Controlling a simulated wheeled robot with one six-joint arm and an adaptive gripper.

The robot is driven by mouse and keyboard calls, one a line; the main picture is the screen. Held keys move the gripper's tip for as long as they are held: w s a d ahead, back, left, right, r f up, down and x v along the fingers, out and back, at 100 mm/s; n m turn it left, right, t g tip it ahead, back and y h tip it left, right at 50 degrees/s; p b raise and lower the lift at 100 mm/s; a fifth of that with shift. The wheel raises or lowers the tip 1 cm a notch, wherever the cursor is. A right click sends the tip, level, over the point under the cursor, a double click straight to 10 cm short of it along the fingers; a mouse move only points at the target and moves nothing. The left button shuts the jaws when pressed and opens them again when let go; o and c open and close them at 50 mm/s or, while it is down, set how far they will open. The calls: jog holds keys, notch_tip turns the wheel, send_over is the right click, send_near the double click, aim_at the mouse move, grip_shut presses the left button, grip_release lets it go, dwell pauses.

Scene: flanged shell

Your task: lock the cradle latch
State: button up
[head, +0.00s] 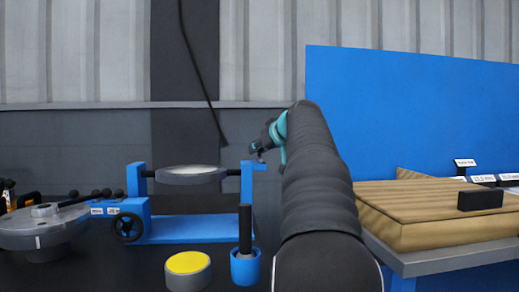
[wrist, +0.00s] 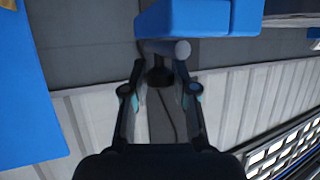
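The blue cradle (head: 200,230) stands on the dark bench in the head view. Its two upright posts carry a grey round plate (head: 192,176) between them. My gripper (head: 263,150) is at the top of the right post (head: 247,185), pointing down and left. In the wrist view, my gripper (wrist: 158,82) has its fingers spread on either side of a black knob (wrist: 160,74). The knob is beside a grey round pin (wrist: 181,50) under a blue block (wrist: 200,18). I cannot tell whether the fingers touch the knob. The head view barely shows the latch.
A flanged metal part (head: 45,228) lies at the left. A yellow-topped grey cylinder (head: 188,270) and a blue holder with a black handle (head: 245,265) stand in front of the cradle. A wooden stack (head: 430,215) and a blue panel (head: 420,110) are at the right.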

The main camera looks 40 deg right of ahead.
aim_at(261, 149)
grip_shut()
jog(key=shift+s, duration=0.1)
jog(key=shift+s+a+f+b, duration=0.1)
jog(key=shift+s+a+b, duration=0.4)
jog(key=shift+s, duration=0.2)
jog(key=shift+s+a+f+b, duration=0.1)
jog(key=shift+s+a+b, duration=0.3)
jog(key=shift+s+b, duration=0.25)
jog(key=o, duration=0.7)
grip_release()
jog(key=shift+r, duration=0.15)
jog(key=shift+s, duration=0.1)
jog(key=v, duration=1.2)
